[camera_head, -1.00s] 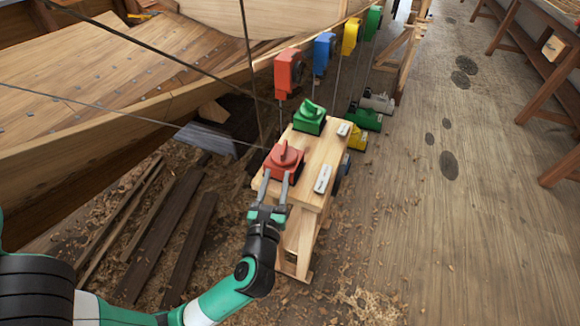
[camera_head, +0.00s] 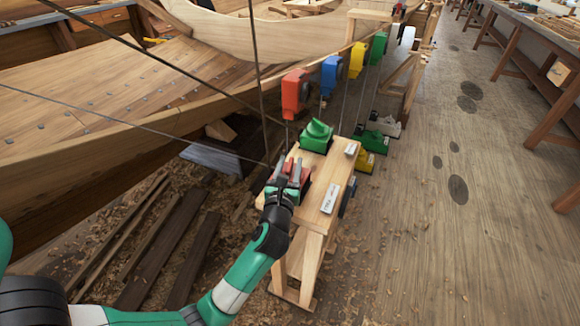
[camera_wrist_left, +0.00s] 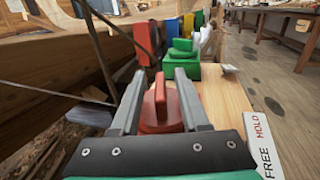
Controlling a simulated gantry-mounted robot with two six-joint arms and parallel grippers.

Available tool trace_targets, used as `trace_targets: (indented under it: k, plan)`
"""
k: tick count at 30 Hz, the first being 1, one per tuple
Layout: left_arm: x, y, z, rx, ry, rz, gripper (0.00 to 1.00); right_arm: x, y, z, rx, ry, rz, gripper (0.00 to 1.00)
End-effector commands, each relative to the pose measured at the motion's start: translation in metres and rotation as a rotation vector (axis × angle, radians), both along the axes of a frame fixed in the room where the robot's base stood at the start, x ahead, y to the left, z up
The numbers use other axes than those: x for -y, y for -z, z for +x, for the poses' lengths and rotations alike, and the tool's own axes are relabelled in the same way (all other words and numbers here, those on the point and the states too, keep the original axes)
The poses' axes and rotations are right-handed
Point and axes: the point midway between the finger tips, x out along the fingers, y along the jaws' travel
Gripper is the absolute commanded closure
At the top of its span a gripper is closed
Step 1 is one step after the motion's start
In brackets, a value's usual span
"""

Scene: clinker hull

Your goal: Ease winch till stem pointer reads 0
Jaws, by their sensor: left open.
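A red winch (camera_head: 302,192) with an upright red handle (camera_wrist_left: 160,97) sits on the near end of a wooden stand (camera_head: 322,206). My left gripper (camera_head: 285,172) is at the red winch; in the left wrist view its two open fingers (camera_wrist_left: 161,103) stand on either side of the handle, with gaps visible on both sides. A green winch (camera_head: 316,137) sits farther along the stand. A label plate (camera_wrist_left: 265,145) reading FREE and HOLD lies beside the red winch. I cannot make out a stem pointer. My right gripper is not in view.
Red (camera_head: 295,93), blue (camera_head: 332,74), yellow (camera_head: 357,59) and green (camera_head: 378,47) blocks hang along the wooden hull (camera_head: 110,140). Ropes cross above the stand. Dark planks (camera_head: 165,250) lie left of it. The floor to the right is open.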

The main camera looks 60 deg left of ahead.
Motion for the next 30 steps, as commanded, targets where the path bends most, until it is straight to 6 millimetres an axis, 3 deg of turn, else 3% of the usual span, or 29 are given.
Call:
trace_targets:
  k: [3,9,11,30]
  plan:
    - [0.0003,-0.0001,-0.0001,0.0,0.0,0.0,0.57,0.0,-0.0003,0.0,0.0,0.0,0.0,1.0]
    - [0.0006,0.0,-0.0002,0.0,0.0,0.0,0.93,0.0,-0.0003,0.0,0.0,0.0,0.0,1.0]
    - [0.0006,0.0001,-0.0002,0.0,0.0,0.0,1.0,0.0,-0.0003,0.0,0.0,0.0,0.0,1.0]
    - [0.0019,0.0009,0.001,-0.002,-0.087,0.001,1.0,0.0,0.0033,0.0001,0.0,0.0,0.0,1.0]
